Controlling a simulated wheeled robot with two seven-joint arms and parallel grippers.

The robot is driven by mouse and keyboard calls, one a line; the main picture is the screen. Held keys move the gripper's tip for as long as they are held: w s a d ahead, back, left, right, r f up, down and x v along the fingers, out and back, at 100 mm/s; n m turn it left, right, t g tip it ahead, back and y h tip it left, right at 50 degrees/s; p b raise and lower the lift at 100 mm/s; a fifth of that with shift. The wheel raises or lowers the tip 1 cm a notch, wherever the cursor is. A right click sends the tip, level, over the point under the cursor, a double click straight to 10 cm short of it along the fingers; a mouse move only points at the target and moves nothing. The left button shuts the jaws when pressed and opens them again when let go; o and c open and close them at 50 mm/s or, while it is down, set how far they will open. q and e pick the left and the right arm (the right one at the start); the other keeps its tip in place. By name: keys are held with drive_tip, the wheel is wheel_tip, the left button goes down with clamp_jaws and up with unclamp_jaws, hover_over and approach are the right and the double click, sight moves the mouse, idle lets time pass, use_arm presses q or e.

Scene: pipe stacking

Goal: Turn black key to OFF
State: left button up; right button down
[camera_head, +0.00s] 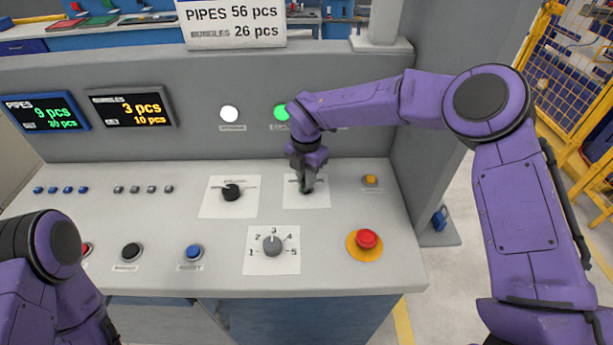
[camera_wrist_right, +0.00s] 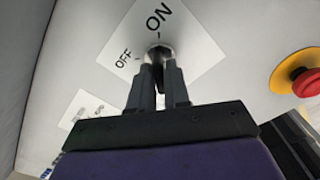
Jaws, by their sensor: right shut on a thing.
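The black key switch sits on a white plate (camera_head: 319,199) on the console, under my right gripper (camera_head: 305,188). In the right wrist view the plate (camera_wrist_right: 190,40) carries the words ON and OFF around a round metal lock (camera_wrist_right: 160,50). My right gripper also shows there (camera_wrist_right: 160,88), its fingers shut on the black key (camera_wrist_right: 159,70) at the lock. The fingers hide most of the key, so I cannot tell exactly which mark it points to. My left arm is at the lower left of the head view, and its gripper is out of the frame.
A black rotary knob (camera_head: 232,192) is left of the key plate. A grey 1-to-5 dial (camera_head: 272,244) is in front, and a red emergency button (camera_head: 366,239) is to the right. A small yellow button (camera_head: 370,180) is nearby. Two displays (camera_head: 131,106) stand at the back left.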

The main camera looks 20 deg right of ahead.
drive_tip(key=n, duration=0.3)
drive_tip(key=shift+f+n, duration=0.15)
drive_tip(key=shift+n, duration=0.15)
drive_tip(key=n, duration=0.3)
drive_tip(key=shift+s+n+p, duration=0.1)
drive_tip(key=shift+n+p, duration=0.2)
drive_tip(key=n+p, duration=0.1)
drive_tip(key=n, duration=0.4)
drive_tip(key=shift+f+n+p, duration=0.1)
drive_tip(key=shift+n+p, duration=0.6)
drive_tip(key=shift+n, duration=1.4)
drive_tip(key=c, duration=1.2)
unclamp_jaws()
wheel_tip(320, 180, up, 11)
drive_tip(key=b, duration=0.2)
drive_tip(key=shift+f+b, duration=0.2)
drive_tip(key=shift+b, duration=0.2)
